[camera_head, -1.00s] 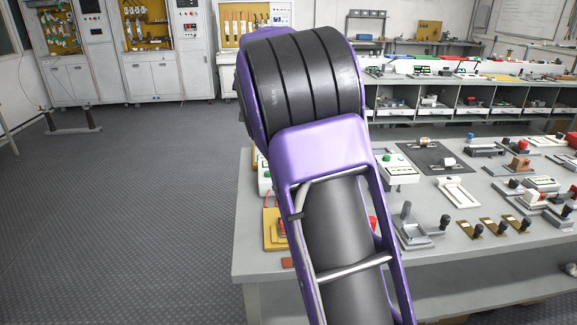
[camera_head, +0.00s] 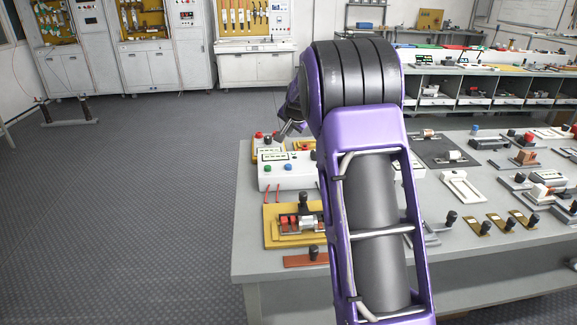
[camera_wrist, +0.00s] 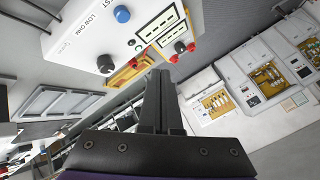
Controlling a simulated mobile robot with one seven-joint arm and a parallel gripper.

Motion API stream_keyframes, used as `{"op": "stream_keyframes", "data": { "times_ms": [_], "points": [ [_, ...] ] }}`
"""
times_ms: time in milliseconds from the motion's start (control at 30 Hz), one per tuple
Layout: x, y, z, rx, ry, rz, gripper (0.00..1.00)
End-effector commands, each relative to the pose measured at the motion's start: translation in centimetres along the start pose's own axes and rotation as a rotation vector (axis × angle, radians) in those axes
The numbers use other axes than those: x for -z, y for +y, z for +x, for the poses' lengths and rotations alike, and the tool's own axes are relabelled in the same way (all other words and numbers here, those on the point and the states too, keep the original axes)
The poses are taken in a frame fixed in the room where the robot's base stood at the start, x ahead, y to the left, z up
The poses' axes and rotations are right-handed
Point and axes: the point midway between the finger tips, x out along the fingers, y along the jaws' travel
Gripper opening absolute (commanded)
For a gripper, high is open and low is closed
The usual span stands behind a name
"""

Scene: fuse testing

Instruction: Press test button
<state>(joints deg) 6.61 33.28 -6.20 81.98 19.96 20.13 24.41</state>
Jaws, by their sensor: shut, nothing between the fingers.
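A white test box (camera_head: 290,177) stands near the table's left edge in the head view. Its front has a green button (camera_head: 267,168) and a blue button (camera_head: 288,167). In the wrist view its white face (camera_wrist: 80,32) shows large at upper left, with the blue button (camera_wrist: 122,14) beside lettering ending in "ST" and a dark round knob or button (camera_wrist: 105,63). My gripper (camera_wrist: 160,76) is shut and empty, its fingers beside the box in that view. In the head view my gripper (camera_head: 283,131) is small, behind the white box; its exact gap to the box is unclear.
A fuse holder on a yellow base (camera_head: 290,229) sits in front of the box. A unit with a red knob (camera_head: 259,136) stands behind it. Several switches and fuses cover the table's right side. The floor to the left is clear.

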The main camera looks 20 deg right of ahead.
Motion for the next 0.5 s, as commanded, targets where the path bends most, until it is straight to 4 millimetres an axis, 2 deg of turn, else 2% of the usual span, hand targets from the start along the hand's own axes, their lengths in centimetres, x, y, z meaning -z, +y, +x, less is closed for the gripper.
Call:
{"op": "stream_keyframes", "data": {
  "times_ms": [267, 500],
  "points": [
    [-1.1, 1.1, 1.5, 0.0, 0.0, 0.0, 0.0],
    [-2.8, 2.8, 3.9, -0.001, -0.001, 0.001, 0.0]
  ]
}}
